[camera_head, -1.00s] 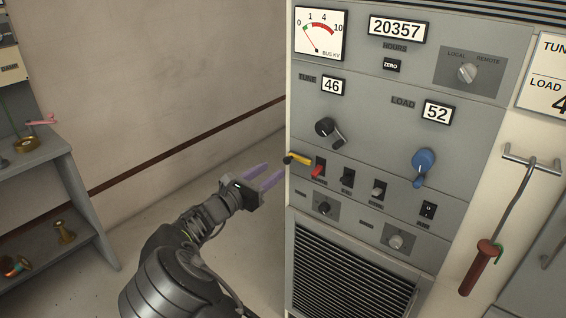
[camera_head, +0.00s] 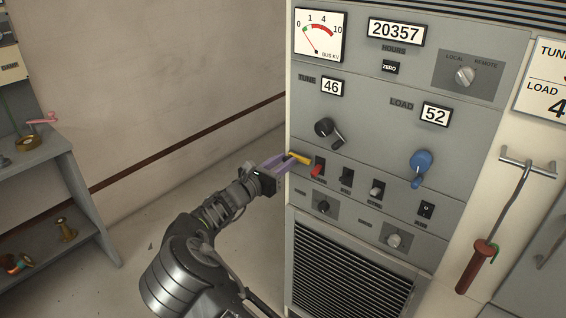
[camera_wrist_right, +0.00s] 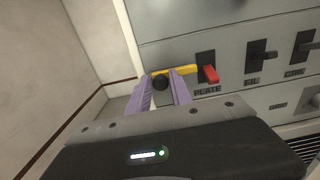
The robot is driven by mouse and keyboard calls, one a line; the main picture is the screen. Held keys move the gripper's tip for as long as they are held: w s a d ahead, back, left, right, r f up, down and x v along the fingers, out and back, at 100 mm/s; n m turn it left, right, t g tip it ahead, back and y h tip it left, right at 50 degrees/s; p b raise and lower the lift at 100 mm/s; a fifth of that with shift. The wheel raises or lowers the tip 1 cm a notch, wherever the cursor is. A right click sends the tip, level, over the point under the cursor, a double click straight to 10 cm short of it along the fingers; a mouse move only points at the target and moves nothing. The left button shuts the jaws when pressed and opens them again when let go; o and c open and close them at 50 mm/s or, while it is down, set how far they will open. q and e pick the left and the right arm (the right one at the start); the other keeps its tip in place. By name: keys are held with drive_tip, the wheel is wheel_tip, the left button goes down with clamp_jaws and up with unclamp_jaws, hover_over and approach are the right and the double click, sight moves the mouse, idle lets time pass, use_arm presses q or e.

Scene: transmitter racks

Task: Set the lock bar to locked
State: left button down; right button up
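The lock bar is a short yellow bar (camera_head: 300,158) with a black end, at the left edge of the grey panel, beside the red PLATE switch (camera_head: 318,171). In the right wrist view the yellow bar (camera_wrist_right: 183,69) lies roughly level, with its black knob (camera_wrist_right: 160,83) at the left end. My right gripper (camera_head: 281,161) is at this end of the bar. In the wrist view its purple fingers (camera_wrist_right: 162,82) are apart, one on each side of the black knob; whether they touch it I cannot tell. My left gripper is not in view.
Close by on the panel are a black TUNE crank (camera_head: 325,128), a blue LOAD crank (camera_head: 421,162) and several small switches. A red-handled hook (camera_head: 478,268) hangs on the right. A grey shelf (camera_head: 60,160) stands at the left. Floor between shelf and cabinet is free.

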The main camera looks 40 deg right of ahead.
clamp_jaws()
idle(1.0)
